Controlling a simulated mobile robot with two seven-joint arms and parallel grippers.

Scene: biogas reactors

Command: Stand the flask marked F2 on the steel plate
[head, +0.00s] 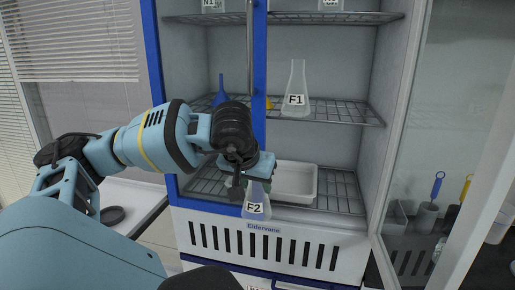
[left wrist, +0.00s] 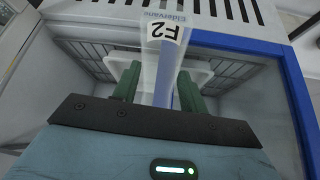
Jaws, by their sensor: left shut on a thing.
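The flask marked F2 (head: 256,204) is a clear conical flask with a white label. My left gripper (head: 257,181) is shut on its upper part and holds it in front of the cabinet's lower opening. In the left wrist view the flask (left wrist: 164,50) stands between the green fingers of the left gripper (left wrist: 154,88), its label showing. I cannot make out a steel plate in either view. My right gripper is not in view.
The blue-framed cabinet (head: 262,232) is open. A white tray (head: 296,182) lies on the lower shelf. A glass door (head: 440,120) stands open at right.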

